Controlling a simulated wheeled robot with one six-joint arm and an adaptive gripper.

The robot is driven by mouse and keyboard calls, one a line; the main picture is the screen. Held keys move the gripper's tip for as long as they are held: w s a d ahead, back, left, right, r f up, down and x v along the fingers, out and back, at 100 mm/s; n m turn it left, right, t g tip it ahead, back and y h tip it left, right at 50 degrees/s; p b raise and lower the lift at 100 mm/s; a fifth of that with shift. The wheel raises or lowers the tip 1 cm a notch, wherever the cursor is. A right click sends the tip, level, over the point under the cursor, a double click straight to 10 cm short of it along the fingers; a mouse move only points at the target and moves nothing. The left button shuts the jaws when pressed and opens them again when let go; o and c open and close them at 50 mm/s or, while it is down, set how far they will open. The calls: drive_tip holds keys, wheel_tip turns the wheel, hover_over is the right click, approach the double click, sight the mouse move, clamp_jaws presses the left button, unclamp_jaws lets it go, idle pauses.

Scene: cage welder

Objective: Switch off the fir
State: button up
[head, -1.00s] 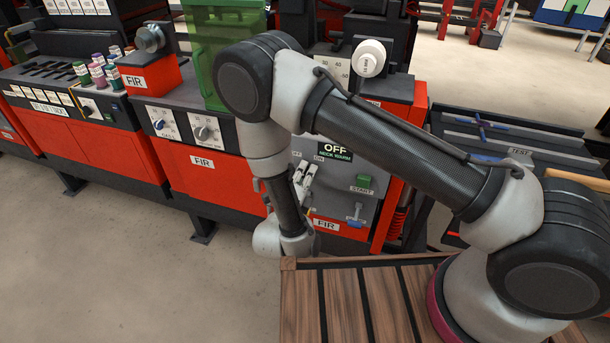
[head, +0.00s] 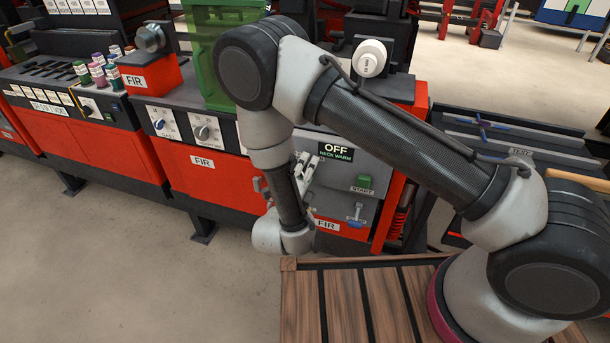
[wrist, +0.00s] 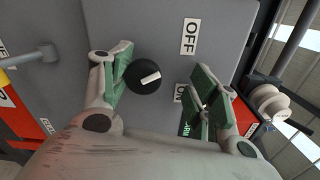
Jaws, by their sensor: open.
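The FIR machine's grey panel (wrist: 150,20) fills the wrist view. On it is a round black knob (wrist: 143,78) with a white pointer mark slanting right and slightly up. An OFF label (wrist: 190,36) lies up and right of the knob, and a partly covered ON label (wrist: 180,92) lies to its right. My gripper (wrist: 160,88) is open, one finger close to the left of the knob, the other well to its right. In the head view my gripper (head: 303,170) is at the panel, and my arm hides the knob. A display (head: 336,152) reads OFF, NECK WARM.
Beside the gripper in the head view are a green START button (head: 363,182) and a blue-handled valve (head: 355,214). Two more dials (head: 203,132) sit on the panel to the left. A green translucent guard (head: 215,55) stands above. The floor in front is clear.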

sight(307, 143)
drive_tip(key=o, duration=0.7)
drive_tip(key=r, duration=0.6)
drive_tip(key=shift+w+a+r, duration=0.2)
drive_tip(key=shift+w+r, duration=0.05)
drive_tip(key=shift+r, duration=0.1)
drive_tip(key=shift+c, duration=0.2)
drive_tip(key=shift+r, duration=0.35)
drive_tip(key=shift+s+r, duration=0.5)
drive_tip(key=shift+r, duration=0.15)
drive_tip(key=shift+w+d+f, duration=0.1)
drive_tip(key=shift+f, duration=0.15)
drive_tip(key=c, duration=0.7)
drive_tip(key=shift+o, duration=0.2)
